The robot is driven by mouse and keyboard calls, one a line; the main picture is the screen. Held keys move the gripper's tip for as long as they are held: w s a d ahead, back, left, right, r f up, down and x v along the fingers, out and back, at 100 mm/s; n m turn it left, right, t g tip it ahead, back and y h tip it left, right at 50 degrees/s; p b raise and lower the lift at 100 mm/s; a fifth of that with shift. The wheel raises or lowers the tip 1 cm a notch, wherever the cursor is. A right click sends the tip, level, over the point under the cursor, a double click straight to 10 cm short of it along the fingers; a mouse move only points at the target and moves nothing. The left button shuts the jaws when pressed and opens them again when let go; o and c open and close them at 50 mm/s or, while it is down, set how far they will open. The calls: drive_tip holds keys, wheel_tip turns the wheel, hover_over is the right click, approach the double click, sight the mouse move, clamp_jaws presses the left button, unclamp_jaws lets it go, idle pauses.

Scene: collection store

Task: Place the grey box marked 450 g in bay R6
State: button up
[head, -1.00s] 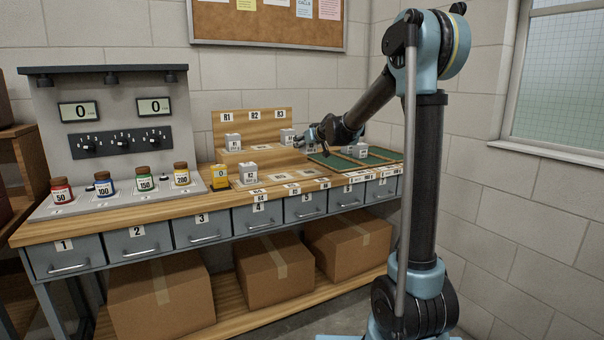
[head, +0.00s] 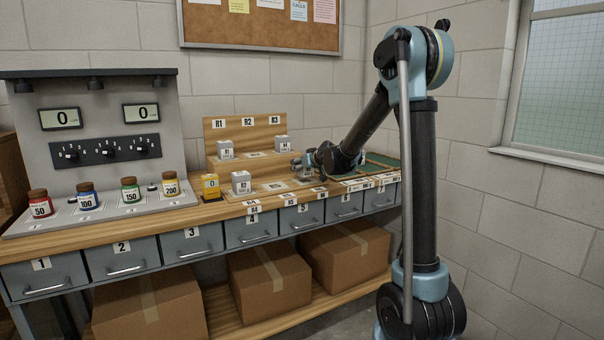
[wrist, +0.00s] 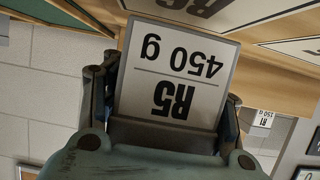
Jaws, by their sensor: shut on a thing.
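The grey box (wrist: 175,75) fills the middle of the wrist view. Its white face reads 450 g and R5, upside down. My gripper (wrist: 165,95) is shut on it, with a dark finger on either side. In the head view my gripper (head: 308,161) is low over the right part of the bench's bay row, and the held box cannot be made out clearly there. The bay R6 label (head: 320,190) is on the bench's front edge, just below my gripper. A part of a large R label (wrist: 190,8) shows beyond the box in the wrist view.
Grey boxes stand under R1 (head: 226,149) and R3 (head: 281,145) on the wooden riser. Another grey box (head: 241,182) stands at the left of the front row, beside a yellow block (head: 210,186). A green mat (head: 380,163) lies right, partly behind my arm.

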drive_tip(key=shift+f, duration=1.1)
drive_tip(key=o, duration=1.6)
drive_tip(key=shift+s, duration=0.1)
drive_tip(key=v, duration=1.2)
drive_tip(key=shift+s+d, duration=0.15)
drive_tip(key=s+d+f+m+g+h, duration=0.2)
drive_tip(key=s+d+f, duration=0.4)
drive_tip(key=s, duration=0.8)
drive_tip(key=s+d+f+m+g+h, duration=0.2)
drive_tip(key=s+d+f, duration=0.4)
drive_tip(key=s+d, duration=0.4)
drive_tip(key=s+d+f+m+g+h, duration=0.2)
drive_tip(key=s+d+f+g, duration=0.3)
drive_tip(key=s, duration=1.4)
drive_tip(key=shift+s+d+f+m+h, duration=0.15)
drive_tip(key=shift+d+f+h, duration=0.25)
drive_tip(key=shift+d, duration=0.4)
drive_tip(key=shift+s+d+f+m+h, duration=0.25)
drive_tip(key=shift+d+f, duration=0.25)
drive_tip(key=shift+d, duration=0.3)
